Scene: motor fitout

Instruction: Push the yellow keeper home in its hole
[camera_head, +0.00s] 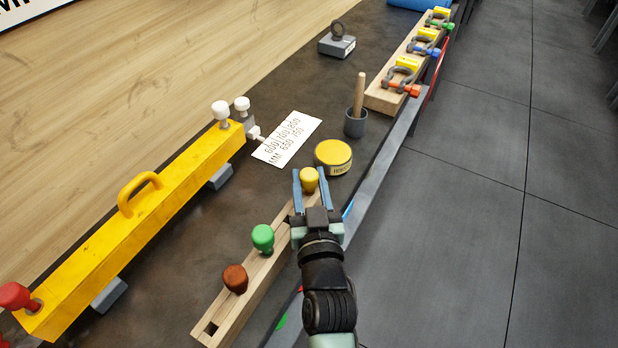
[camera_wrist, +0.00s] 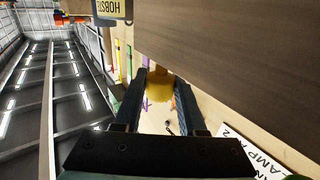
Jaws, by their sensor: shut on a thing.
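The yellow keeper (camera_head: 310,179) is a rounded yellow knob at the far end of the pale wooden rack (camera_head: 256,290). My gripper (camera_head: 311,186) is shut on it, with one blue finger on each side. The wrist view also shows the yellow keeper (camera_wrist: 160,84) between the fingertips. The keeper's lower part and any hole around it are hidden. The yellow beam (camera_head: 120,240) lies to the left on the dark bench, with a red knob (camera_head: 15,296) at its near end and white knobs (camera_head: 221,112) at its far end.
A yellow-lidded tin (camera_head: 333,155) stands just beyond my gripper.

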